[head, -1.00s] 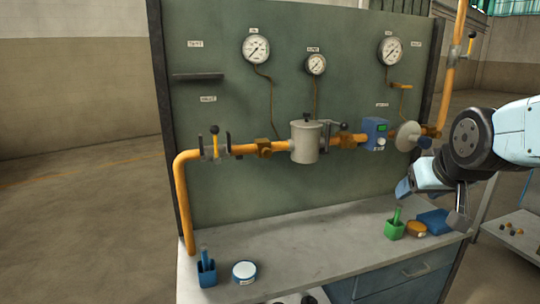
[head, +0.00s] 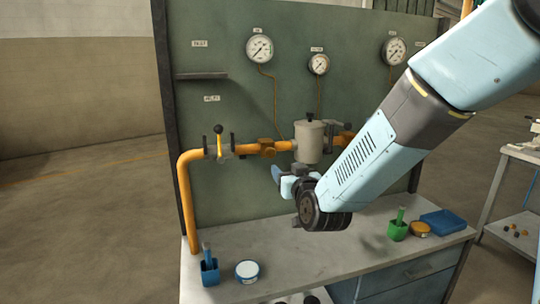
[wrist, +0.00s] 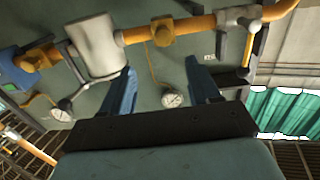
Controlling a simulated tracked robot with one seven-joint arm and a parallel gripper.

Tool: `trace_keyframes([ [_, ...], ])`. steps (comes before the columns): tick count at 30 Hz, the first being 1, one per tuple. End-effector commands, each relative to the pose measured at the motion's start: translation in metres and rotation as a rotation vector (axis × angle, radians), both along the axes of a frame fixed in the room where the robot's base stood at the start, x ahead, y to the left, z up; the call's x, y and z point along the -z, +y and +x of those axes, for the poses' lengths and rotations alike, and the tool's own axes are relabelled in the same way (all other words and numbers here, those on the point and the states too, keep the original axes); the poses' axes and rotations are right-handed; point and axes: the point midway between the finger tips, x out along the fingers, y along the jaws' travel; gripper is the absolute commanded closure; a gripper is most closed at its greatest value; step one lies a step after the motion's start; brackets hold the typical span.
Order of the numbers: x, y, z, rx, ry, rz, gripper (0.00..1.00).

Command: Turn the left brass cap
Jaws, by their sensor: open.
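The left brass cap (head: 267,147) is a hex fitting on the orange pipe, between the lever valve and the grey cylinder. In the wrist view, which is turned over, the same brass cap (wrist: 163,32) shows upper middle, beyond the fingertips. My gripper (wrist: 160,66) is open and empty, its two blue fingers spread apart below the cap in that picture. In the head view my gripper (head: 278,175) is low in front of the panel, below and slightly right of the cap, and partly hidden by my wrist. A second brass fitting (wrist: 43,57) shows at left in the wrist view.
The grey cylinder (head: 309,141) stands right of the cap and the lever valve (head: 218,143) left of it. Below, the bench (head: 300,262) holds a blue holder (head: 209,272), a white tin (head: 247,270) and a green holder (head: 398,230).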

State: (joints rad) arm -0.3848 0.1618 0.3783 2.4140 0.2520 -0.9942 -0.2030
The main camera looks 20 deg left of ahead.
Motion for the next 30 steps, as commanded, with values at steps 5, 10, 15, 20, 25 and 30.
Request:
trace_keyframes([
  [5, 0.002, 0.009, 0.002, -0.002, -0.020, 0.018, 0.39],
  [10, 0.002, 0.019, 0.018, -0.002, -0.020, 0.018, 0.39],
  [15, 0.002, 0.034, 0.043, -0.001, -0.020, 0.018, 0.39],
  [20, 0.002, 0.049, 0.067, -0.001, -0.020, 0.018, 0.39],
  [25, 0.003, 0.064, 0.091, -0.001, -0.019, 0.019, 0.39],
  [30, 0.002, 0.074, 0.107, -0.001, -0.020, 0.017, 0.39],
])
